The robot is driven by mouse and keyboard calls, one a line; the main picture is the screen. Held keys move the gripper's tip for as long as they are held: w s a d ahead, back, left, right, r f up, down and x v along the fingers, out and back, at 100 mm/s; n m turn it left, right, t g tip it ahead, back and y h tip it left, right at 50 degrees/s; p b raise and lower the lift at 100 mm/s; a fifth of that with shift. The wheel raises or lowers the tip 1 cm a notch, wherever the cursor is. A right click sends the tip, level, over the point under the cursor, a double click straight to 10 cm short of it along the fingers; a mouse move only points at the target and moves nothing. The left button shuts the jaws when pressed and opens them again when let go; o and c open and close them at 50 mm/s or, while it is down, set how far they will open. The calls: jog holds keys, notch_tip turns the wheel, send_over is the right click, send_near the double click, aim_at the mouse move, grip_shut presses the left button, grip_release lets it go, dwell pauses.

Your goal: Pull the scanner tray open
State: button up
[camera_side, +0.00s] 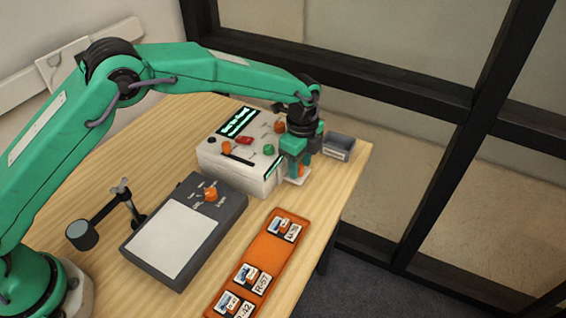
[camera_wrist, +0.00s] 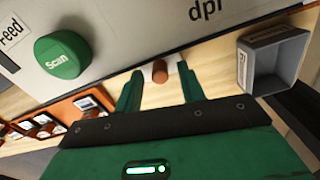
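The scanner (camera_side: 228,166) is a white box with a lit green screen, knobs and a red button, at the back of the table. Its tray (camera_side: 303,180) shows as a small pale piece at the scanner's right side, partly hidden by my gripper. In the wrist view, an orange-brown knob (camera_wrist: 159,72) sticks out from the tray, with the scanner's front (camera_wrist: 130,30) and its green Scan button (camera_wrist: 60,57) beyond. My gripper (camera_wrist: 160,75) is open, one finger on each side of the knob, with gaps showing. In the side view my gripper (camera_side: 296,170) is low beside the scanner.
A small grey bin (camera_side: 338,147) stands right of the scanner near the table edge; it also shows in the wrist view (camera_wrist: 285,70). An orange slide holder (camera_side: 272,249) lies at the front. A grey light panel (camera_side: 172,240) and a loupe stand (camera_side: 84,235) are to the left.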

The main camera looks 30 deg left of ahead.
grip_shut()
jog(key=shift+d, duration=4.5)
grip_release()
